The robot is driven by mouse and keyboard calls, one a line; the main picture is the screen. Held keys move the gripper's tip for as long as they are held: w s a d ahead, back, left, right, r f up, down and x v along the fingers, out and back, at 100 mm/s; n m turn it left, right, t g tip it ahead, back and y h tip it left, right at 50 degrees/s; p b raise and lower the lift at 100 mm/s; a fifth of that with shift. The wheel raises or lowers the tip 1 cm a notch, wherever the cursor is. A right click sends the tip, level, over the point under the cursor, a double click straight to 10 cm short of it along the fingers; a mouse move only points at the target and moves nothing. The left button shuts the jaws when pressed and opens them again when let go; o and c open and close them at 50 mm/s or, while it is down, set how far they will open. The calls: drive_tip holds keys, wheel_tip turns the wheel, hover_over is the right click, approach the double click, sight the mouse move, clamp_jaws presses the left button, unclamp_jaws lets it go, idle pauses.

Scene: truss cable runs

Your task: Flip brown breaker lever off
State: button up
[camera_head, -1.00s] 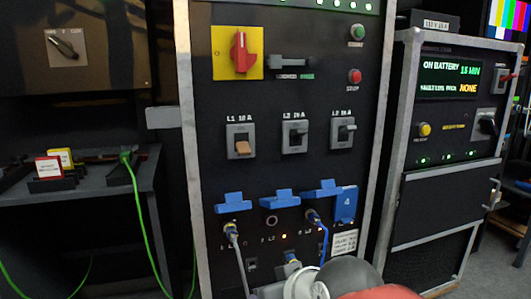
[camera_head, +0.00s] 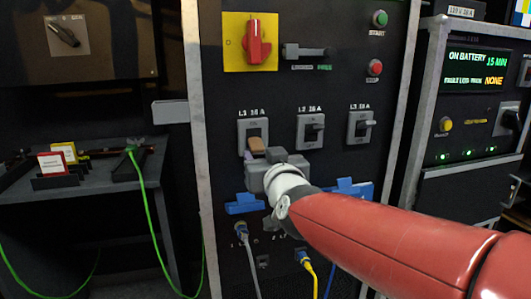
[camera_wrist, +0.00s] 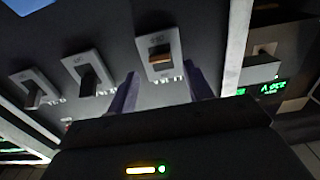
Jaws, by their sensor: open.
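The brown breaker lever (camera_head: 256,143) sits in a grey switch plate under the label L1 16 A, the leftmost of three. In the head view it sticks out and down. The wrist view shows the brown lever (camera_wrist: 160,60) ahead, between my two purple fingers. My gripper (camera_wrist: 162,76) is open, one finger either side of that plate's near edge. In the head view my gripper (camera_head: 261,157) is just below the lever, and its body covers part of the panel. I cannot tell whether a finger touches the lever.
Dark levers L2 (camera_head: 312,132) and L3 (camera_head: 361,128) stand to the right. A red rotary switch (camera_head: 255,42) on yellow is above. Blue covers (camera_head: 244,203) and plugged cables (camera_head: 304,258) are below. A side table (camera_head: 75,182) stands left.

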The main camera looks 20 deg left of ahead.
sight(258, 152)
drive_tip(key=shift+x, duration=1.95)
drive_tip(key=shift+b, duration=0.3)
drive_tip(key=c, duration=1)
drive_tip(key=f+t+y+b, duration=0.1)
drive_tip(key=b, duration=0.7)
drive_tip(key=shift+w+f+t, duration=0.15)
drive_tip(key=shift+f+t, duration=0.15)
drive_tip(key=shift+r, duration=0.1)
drive_tip(key=shift+a+r, duration=0.1)
drive_tip(key=shift+r, duration=0.05)
